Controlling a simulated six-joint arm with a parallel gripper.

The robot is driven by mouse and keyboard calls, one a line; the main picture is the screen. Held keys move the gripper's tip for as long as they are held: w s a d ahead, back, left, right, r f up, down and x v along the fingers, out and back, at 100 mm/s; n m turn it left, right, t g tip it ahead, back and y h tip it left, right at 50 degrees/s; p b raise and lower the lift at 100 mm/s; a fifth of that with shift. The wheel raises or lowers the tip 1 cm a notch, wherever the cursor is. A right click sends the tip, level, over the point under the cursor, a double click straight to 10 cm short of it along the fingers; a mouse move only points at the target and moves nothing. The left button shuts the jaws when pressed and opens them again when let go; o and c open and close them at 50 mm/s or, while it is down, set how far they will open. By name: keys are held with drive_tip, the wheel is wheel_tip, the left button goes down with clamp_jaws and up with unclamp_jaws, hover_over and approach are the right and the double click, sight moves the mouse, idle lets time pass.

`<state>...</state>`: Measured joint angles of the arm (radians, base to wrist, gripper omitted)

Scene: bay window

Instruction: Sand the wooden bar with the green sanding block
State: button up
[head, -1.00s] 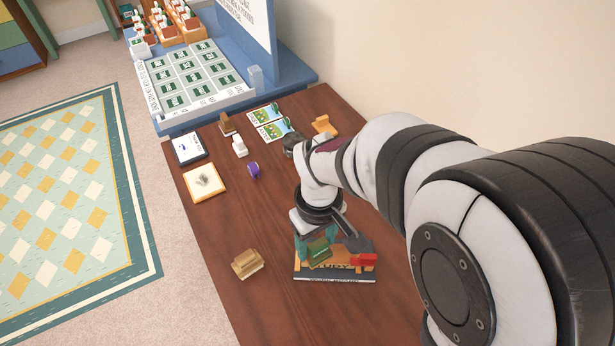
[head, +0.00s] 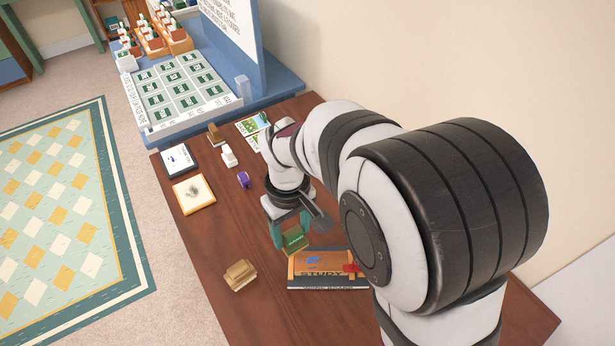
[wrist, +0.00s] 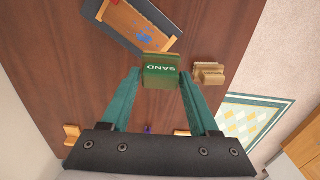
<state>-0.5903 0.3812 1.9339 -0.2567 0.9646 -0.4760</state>
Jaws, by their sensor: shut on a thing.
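The green sanding block (head: 295,243), lettered SAND, is held between the teal fingers of my gripper (head: 290,228). In the wrist view the block (wrist: 160,72) sits between the two fingertips of my gripper (wrist: 158,80). An orange-brown wooden piece lettered STUDY (head: 310,262), which seems to be the wooden bar, lies on a dark base and has blue marks on it. It also shows in the wrist view (wrist: 125,20). The block is just off its far left corner in the head view. I cannot tell the block's height above the table.
A tan stepped wooden block (head: 240,275) stands left of the bar. A red piece (head: 352,268) is at the bar's right end. A purple roll (head: 243,179), a white piece (head: 228,155) and a framed card (head: 193,194) lie farther back. The front left tabletop is clear.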

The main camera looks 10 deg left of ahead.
wheel_tip(320, 180, down, 8)
drive_tip(key=shift+r, duration=0.25)
drive_tip(key=shift+d, duration=0.35)
drive_tip(key=shift+c, duration=0.6)
drive_tip(key=shift+w+d, duration=0.25)
drive_tip(key=shift+d, duration=0.75)
drive_tip(key=shift+w+d, duration=0.2)
drive_tip(key=shift+d, duration=0.8)
drive_tip(key=shift+w+d, duration=0.25)
drive_tip(key=shift+d, duration=0.75)
drive_tip(key=shift+s+a, duration=0.25)
drive_tip(key=shift+a, duration=0.9)
drive_tip(key=shift+s+a, duration=0.2)
drive_tip(key=shift+a, duration=0.95)
drive_tip(key=shift+s+a, duration=0.25)
drive_tip(key=shift+a, duration=0.9)
drive_tip(key=shift+d+r, duration=0.1)
drive_tip(key=shift+r, duration=4.05)
